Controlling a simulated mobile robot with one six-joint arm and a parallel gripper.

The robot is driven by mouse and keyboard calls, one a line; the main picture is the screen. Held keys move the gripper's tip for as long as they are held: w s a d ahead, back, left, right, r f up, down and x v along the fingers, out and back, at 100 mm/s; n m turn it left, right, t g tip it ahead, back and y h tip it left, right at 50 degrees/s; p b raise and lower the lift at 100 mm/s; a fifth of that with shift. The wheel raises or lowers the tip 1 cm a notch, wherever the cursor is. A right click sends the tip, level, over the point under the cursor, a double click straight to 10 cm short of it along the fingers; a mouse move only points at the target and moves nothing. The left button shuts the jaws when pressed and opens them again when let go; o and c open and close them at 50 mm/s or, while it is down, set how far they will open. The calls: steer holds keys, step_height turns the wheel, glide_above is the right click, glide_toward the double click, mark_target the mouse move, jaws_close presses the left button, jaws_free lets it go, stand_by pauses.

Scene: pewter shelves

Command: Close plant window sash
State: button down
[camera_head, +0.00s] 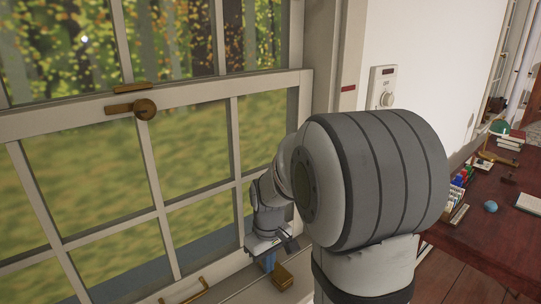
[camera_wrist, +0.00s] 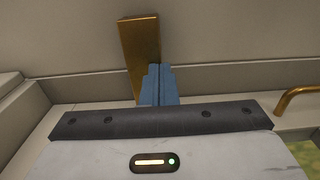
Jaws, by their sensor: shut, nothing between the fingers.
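The window sash (camera_head: 150,145) is a pale frame with several panes, and grass and trees show through it. My gripper (camera_head: 269,262), with blue fingers, is shut and empty low at the sash's right end. Its fingers (camera_wrist: 159,85) overlap a brass block (camera_wrist: 140,48), also in the head view (camera_head: 284,276); I cannot tell whether they touch. The sash's bottom edge is partly out of view.
A white wall with a dial panel (camera_head: 384,88) stands right of the window. A dark red desk (camera_head: 470,235) at the right holds books and small items. My arm hides part of the window's right side and sill.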

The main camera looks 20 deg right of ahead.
steer(key=shift+s+p, duration=0.15)
steer(key=shift+p, duration=0.25)
step_height(320, 180, up, 14)
steer(key=p, duration=0.3)
steer(key=s+a+f+m+t, duration=0.1)
steer(key=s+a, duration=0.1)
steer(key=s, duration=0.5)
steer(key=s+a+m+t+p, duration=0.1)
steer(key=s+a+m, duration=0.1)
steer(key=s, duration=0.5)
steer(key=shift+a+f+m, duration=0.3)
steer(key=shift+f, duration=0.1)
steer(key=c, duration=2.2)
jaws_free()
steer(key=shift+s, duration=0.1)
